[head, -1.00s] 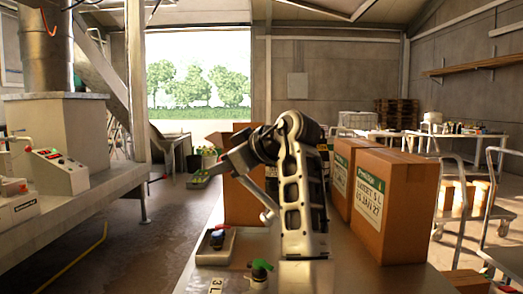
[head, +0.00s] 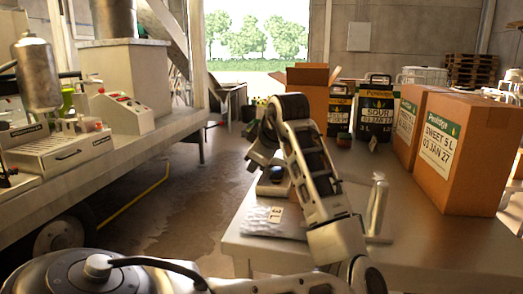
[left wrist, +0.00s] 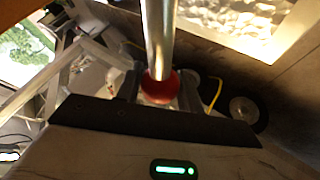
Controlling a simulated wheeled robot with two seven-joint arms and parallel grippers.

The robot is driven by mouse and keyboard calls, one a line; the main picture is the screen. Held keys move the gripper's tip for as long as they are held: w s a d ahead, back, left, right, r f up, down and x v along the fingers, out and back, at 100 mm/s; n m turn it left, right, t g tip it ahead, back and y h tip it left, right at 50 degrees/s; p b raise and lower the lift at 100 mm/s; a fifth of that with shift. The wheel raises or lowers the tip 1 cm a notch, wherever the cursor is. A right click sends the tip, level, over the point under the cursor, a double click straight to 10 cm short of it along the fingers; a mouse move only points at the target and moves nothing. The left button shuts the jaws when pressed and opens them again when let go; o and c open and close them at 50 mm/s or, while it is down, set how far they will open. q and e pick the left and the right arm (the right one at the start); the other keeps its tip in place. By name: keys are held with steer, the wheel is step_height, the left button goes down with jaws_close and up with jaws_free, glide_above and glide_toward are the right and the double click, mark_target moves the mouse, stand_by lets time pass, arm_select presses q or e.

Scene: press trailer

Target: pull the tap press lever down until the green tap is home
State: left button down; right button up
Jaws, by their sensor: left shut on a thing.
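In the left wrist view my left gripper (left wrist: 160,88) is shut around a red ball knob (left wrist: 160,86) at the end of a shiny metal rod (left wrist: 160,35), which looks like the press lever. A silver cylinder (head: 36,75) stands on the trailer at the left, perhaps part of the press. A yellow-green piece (head: 68,99) is beside it; I cannot tell whether it is the green tap or how it is seated.
The trailer counter (head: 105,150) runs along the left, with a red-buttoned control box (head: 120,110). Open floor lies between.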

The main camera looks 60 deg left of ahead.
arm_select(q)
steer(key=shift+f, duration=0.2)
steer(key=c, duration=0.9)
jaws_free()
steer(key=v, duration=1.6)
steer(key=shift+p, duration=0.4)
